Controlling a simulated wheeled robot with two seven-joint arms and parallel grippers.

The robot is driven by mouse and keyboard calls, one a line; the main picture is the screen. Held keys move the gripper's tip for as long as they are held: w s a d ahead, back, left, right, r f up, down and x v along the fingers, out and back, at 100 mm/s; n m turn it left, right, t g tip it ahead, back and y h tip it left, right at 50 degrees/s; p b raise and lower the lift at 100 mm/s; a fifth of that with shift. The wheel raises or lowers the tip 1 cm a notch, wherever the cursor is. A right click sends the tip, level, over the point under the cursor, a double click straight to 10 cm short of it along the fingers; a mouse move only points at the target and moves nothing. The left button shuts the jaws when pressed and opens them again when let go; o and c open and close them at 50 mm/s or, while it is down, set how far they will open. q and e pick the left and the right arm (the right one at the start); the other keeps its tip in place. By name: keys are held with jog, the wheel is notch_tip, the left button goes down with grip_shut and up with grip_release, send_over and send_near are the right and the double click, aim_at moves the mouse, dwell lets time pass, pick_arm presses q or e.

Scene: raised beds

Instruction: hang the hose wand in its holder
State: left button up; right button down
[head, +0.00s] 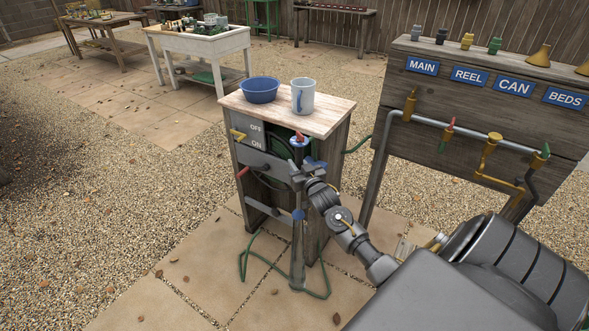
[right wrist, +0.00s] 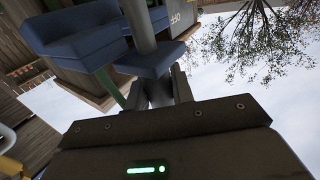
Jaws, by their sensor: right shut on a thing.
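A slim grey upright rod (head: 298,250) stands in front of the small wooden cabinet, with a blue piece (head: 299,142) and a red tip at its top. I take this to be the hose wand; where it ends and any holder begins is unclear. My right gripper (head: 303,177) is shut at its upper part, just below the top. In the right wrist view the fingers (right wrist: 160,90) close just beside a blue block (right wrist: 150,60) with a grey rod through it. A larger blue block (right wrist: 75,40) lies to the left. My left gripper is out of view.
The cabinet (head: 330,122) carries a blue bowl (head: 260,90) and a mug (head: 303,96); its front has an OFF/ON panel. A green hose (head: 242,262) loops on the paving. A labelled valve board (head: 480,75) with pipes stands at right.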

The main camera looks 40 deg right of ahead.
jog(key=shift+w+d+b, duration=0.2)
jog(key=shift+d, duration=0.5)
jog(key=shift+w+d+b, duration=0.15)
jog(key=shift+w+d, duration=0.05)
jog(key=shift+d, duration=0.5)
jog(key=shift+w+d, duration=0.1)
jog(key=shift+d, duration=0.2)
jog(key=shift+p, duration=0.35)
jog(key=shift+f, duration=0.3)
jog(key=shift+f+b, duration=0.35)
jog(key=shift+b, duration=0.05)
jog(key=shift+f, duration=0.1)
